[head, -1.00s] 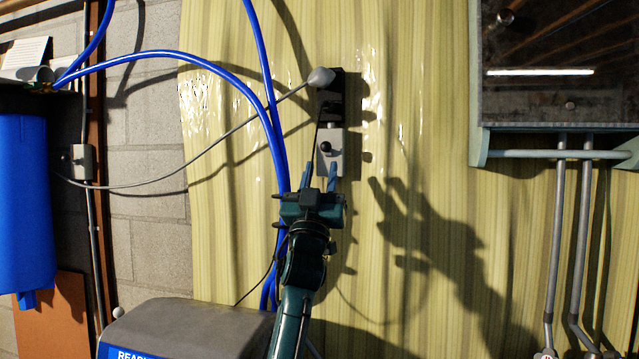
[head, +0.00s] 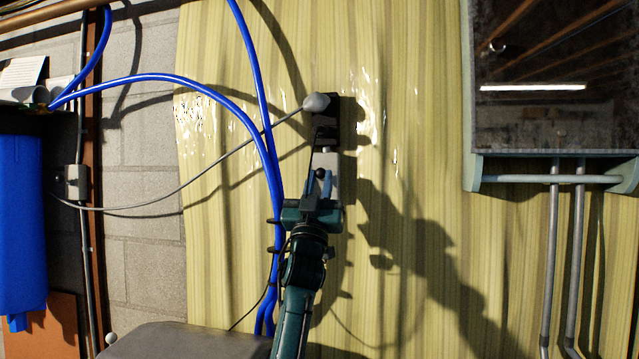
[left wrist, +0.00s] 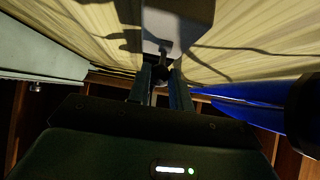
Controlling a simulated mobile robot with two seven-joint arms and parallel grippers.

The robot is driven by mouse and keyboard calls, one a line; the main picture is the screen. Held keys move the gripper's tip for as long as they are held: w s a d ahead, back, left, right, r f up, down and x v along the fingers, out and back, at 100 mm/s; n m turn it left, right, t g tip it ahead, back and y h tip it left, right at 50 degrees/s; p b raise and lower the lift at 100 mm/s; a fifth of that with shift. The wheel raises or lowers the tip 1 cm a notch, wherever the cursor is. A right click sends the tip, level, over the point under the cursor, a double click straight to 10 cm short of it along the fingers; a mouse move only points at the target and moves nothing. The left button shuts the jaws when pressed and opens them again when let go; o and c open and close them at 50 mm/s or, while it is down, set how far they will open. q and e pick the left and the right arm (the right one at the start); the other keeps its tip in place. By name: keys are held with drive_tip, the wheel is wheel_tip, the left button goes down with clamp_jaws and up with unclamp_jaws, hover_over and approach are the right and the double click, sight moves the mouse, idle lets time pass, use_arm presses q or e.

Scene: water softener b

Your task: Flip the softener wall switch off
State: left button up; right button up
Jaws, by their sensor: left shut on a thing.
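The softener wall switch is a small grey box (head: 332,163) on the wooden wall panel, with a short lever and dark round knob (head: 320,174). My left gripper (head: 320,180) is in front of the box, its fingers shut on the knob from both sides. In the left wrist view, the grey box (left wrist: 185,12) is at the top. Its lever (left wrist: 163,46) runs down between the fingertips (left wrist: 160,80). The gripper hides the lower part of the box in the head view. My right gripper is not in view.
A black plate (head: 326,118) with a grey rounded plug and cable (head: 316,102) is above the switch. Blue hoses (head: 268,160) run close at the left. A mirror-like cabinet (head: 545,90) hangs at the right. A grey-topped unit (head: 185,343) stands below left.

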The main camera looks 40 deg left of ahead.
use_arm(q)
drive_tip(key=shift+w+f, duration=0.1)
drive_tip(key=shift+f, duration=0.2)
drive_tip(key=shift+f+b, duration=0.4)
drive_tip(key=shift+f, duration=0.1)
drive_tip(key=shift+f+b, duration=0.35)
drive_tip(key=shift+f, duration=0.15)
